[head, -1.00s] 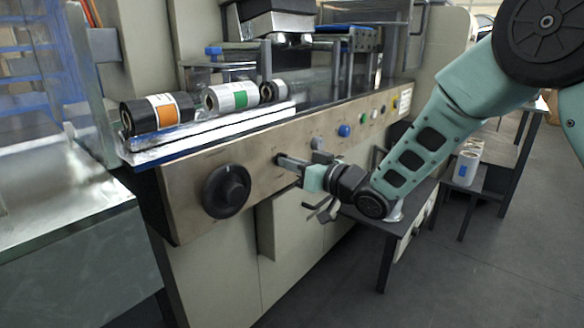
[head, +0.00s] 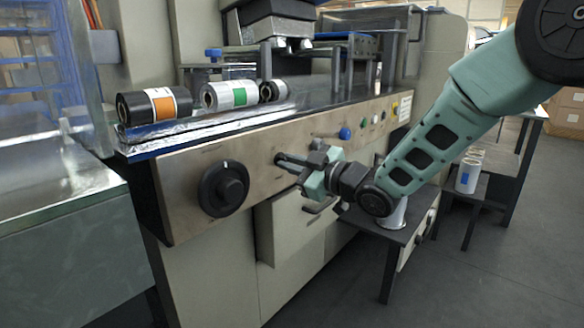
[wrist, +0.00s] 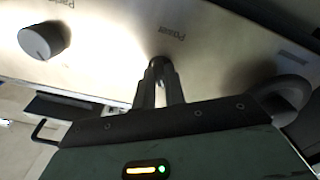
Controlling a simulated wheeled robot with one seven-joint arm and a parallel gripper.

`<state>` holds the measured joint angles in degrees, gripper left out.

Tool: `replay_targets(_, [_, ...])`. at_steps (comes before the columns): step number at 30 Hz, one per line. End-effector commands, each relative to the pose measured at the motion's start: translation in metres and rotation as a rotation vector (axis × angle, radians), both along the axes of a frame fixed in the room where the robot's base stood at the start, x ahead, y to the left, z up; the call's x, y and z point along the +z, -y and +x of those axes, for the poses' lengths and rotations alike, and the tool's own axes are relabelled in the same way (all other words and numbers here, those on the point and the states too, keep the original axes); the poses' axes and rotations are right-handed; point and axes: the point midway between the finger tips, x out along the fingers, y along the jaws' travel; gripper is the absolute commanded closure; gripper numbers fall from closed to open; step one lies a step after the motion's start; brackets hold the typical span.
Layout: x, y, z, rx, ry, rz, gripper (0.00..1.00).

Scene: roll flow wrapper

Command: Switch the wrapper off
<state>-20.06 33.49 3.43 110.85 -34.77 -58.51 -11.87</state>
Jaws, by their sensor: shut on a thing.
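The wrapper (head: 222,153) is a long machine with a brushed-metal front panel. My gripper (head: 281,160) is at this panel, right of a large black dial (head: 224,189). In the wrist view, my gripper (wrist: 160,66) is shut on a small dark power switch (wrist: 157,61), just by the printed word "Power". The fingers hide most of the switch, so its setting cannot be read.
A blue button (head: 345,133) and several smaller coloured buttons sit farther right on the panel. Film rolls with orange (head: 154,106) and green (head: 230,95) labels lie on top. A dark side table (head: 400,233) stands below my arm. Grey floor is open at lower right.

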Motion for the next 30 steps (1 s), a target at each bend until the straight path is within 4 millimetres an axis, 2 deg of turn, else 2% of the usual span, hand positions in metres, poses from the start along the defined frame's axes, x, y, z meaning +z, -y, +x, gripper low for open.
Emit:
replay_targets(15, [-0.0009, 0.0003, -0.0003, 0.001, 0.016, -0.016, 1.00])
replay_targets(16, [-0.0009, 0.0003, -0.0004, 0.001, 0.016, -0.016, 0.85])
replay_targets(18, [-0.0009, 0.0003, -0.0003, 0.000, 0.016, -0.015, 0.66])
replay_targets(30, [0.0006, 0.0062, -0.0037, -0.001, 0.015, -0.014, 0.66])
